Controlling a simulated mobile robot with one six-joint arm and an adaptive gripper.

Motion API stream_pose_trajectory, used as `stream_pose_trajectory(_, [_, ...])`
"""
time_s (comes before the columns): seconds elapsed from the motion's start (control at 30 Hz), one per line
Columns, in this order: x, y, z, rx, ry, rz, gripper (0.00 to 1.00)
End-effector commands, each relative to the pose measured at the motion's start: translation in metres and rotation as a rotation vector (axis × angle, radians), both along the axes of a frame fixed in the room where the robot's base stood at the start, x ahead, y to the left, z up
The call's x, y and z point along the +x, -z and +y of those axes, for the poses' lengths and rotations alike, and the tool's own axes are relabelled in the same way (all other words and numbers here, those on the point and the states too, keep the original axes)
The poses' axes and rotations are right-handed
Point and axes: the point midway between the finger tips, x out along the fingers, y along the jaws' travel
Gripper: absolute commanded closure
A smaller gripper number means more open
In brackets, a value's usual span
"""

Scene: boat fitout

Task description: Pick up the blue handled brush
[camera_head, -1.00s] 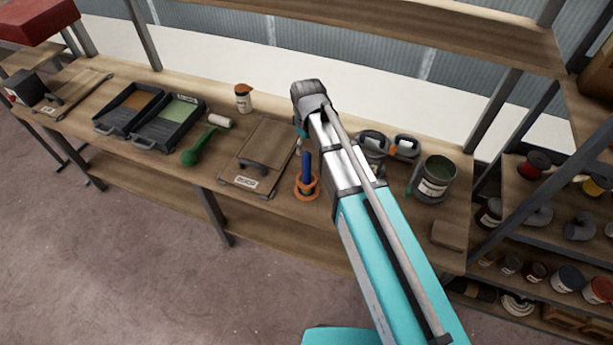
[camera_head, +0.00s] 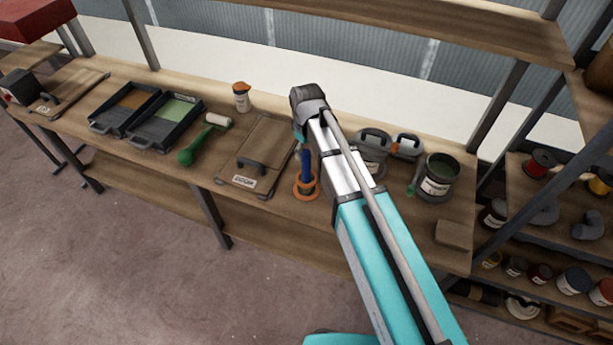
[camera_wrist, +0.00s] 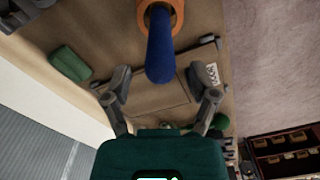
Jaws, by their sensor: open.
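The blue handled brush (camera_head: 306,166) stands upright in an orange ring-shaped holder (camera_head: 306,192) on the workbench, just left of my arm. In the wrist view its blue handle (camera_wrist: 160,45) points toward the camera, with the orange holder (camera_wrist: 178,8) around its base at the top. My gripper (camera_wrist: 165,88) is open in the wrist view, with its two fingers apart on either side below the handle's end. In the head view my arm hides the gripper's fingers.
Left of the brush lies a flat board with a handle (camera_head: 252,160). A green roller (camera_head: 200,140), paint trays (camera_head: 165,122) and an orange-capped bottle (camera_head: 241,97) are farther left. An open can (camera_head: 437,175) stands right of my arm. A green block (camera_wrist: 70,64) shows in the wrist view.

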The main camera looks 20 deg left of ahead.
Motion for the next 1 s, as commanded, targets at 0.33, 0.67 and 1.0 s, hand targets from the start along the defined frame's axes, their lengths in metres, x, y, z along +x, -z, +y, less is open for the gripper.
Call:
stream_pose_trajectory(0.33, [-0.0004, 0.0159, 0.0003, 0.000, -0.001, 0.000, 0.25])
stream_pose_trajectory(0.67, [-0.0005, 0.0152, 0.0006, 0.000, -0.001, 0.000, 0.25])
stream_pose_trajectory(1.0, [-0.0006, 0.0153, 0.0008, 0.000, -0.002, 0.000, 0.45])
